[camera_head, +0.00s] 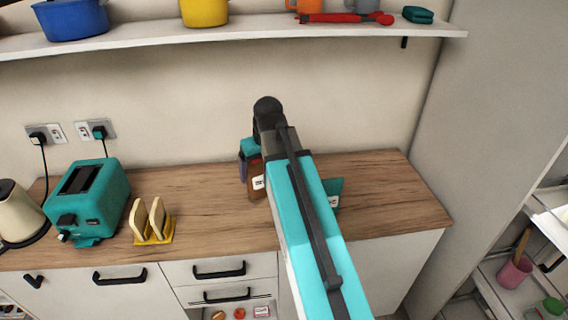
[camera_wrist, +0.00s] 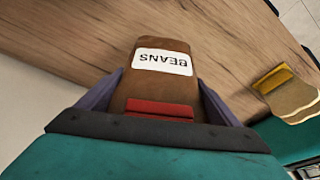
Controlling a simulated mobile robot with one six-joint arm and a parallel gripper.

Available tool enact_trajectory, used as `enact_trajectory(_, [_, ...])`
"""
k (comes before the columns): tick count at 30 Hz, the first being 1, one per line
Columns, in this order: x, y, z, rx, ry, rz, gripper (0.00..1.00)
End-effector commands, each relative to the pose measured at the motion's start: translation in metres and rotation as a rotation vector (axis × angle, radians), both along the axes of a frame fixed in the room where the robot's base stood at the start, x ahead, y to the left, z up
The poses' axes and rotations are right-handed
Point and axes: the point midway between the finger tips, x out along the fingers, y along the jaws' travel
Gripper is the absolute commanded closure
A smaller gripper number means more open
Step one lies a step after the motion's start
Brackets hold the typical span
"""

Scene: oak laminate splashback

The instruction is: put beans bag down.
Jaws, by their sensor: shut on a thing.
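The beans bag is brown with a white label reading BEANS and a red band. It fills the middle of the wrist view (camera_wrist: 160,92), with a purple-grey finger on each side. My gripper (camera_wrist: 160,100) is shut on the bag. In the head view the bag (camera_head: 256,188) shows partly behind my arm, over the wooden counter (camera_head: 385,190) near its back middle. My arm hides much of the bag and gripper there. I cannot tell whether the bag's base touches the counter.
A teal toaster (camera_head: 91,200), a yellow toast rack with bread (camera_head: 153,222) and a cream kettle (camera_head: 17,212) stand on the counter's left. A shelf (camera_head: 150,35) with pots runs above. A tall grey panel (camera_head: 480,120) stands at right.

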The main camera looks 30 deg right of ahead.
Motion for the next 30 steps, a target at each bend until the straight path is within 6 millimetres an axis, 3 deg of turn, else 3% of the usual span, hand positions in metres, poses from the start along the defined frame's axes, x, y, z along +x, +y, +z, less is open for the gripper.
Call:
enact_trajectory(6, [0.000,0.061,-0.006,-0.002,-0.008,0.006,0.56])
enact_trajectory(15, [-0.007,0.129,-0.011,0.000,-0.018,0.003,0.56])
enact_trajectory(21, [-0.009,0.147,-0.013,0.000,-0.022,-0.001,0.56])
enact_trajectory(30, [-0.009,0.150,-0.012,0.001,-0.022,-0.002,0.56])
